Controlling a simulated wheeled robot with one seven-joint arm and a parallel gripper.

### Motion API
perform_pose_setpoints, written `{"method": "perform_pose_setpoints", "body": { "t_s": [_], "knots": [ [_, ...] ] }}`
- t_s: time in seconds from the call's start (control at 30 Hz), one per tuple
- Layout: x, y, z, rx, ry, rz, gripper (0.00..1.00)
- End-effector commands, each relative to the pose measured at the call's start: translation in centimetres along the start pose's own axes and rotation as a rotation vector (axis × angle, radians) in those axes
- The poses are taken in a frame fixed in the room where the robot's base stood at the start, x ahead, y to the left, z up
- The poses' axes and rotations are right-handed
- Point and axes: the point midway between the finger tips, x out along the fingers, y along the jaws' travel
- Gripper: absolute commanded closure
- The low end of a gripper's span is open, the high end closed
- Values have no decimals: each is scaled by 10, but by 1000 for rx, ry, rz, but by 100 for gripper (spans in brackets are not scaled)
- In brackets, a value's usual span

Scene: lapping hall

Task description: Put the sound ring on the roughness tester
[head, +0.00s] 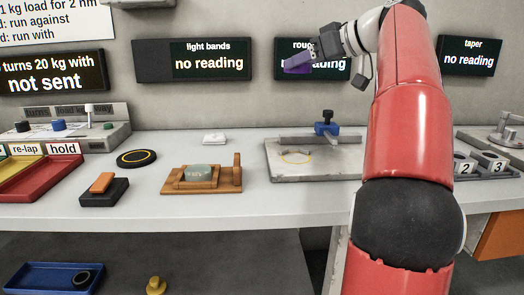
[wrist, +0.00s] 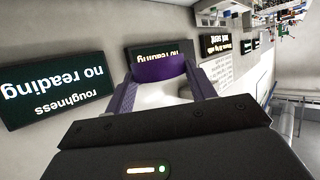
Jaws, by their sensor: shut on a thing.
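My gripper (head: 298,65) is raised high in front of the wall, near the roughness sign, well above the bench. Below the roughness sign, a grey plate (head: 285,171) with a blue clamp-like device (head: 326,128) and a yellow circle mark seems to be the roughness tester. No ring shows on its circle. My arm hides the plate's right side.
A wooden stand with a glassy disc (head: 200,173), a black round pad (head: 136,158) and an orange block (head: 102,182) stand left of the plate. Colored trays (head: 45,178) are at far left. Numbered blocks (head: 493,161) are at right. A dark ring (head: 82,278) lies in a low blue tray.

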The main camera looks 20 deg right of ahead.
Motion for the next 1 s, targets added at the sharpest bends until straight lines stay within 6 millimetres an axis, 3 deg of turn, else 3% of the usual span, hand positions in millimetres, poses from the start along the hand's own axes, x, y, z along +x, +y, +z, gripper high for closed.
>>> {"method": "perform_pose_setpoints", "body": {
  "t_s": [0.07,0.17,0.6,1.0],
  "knots": [
    [-11,2,3,1,0,1,72],
    [-9,2,18,3,0,-2,72],
    [36,0,124,5,-1,-4,72],
    [54,1,168,4,-1,-3,72]
  ]
}}
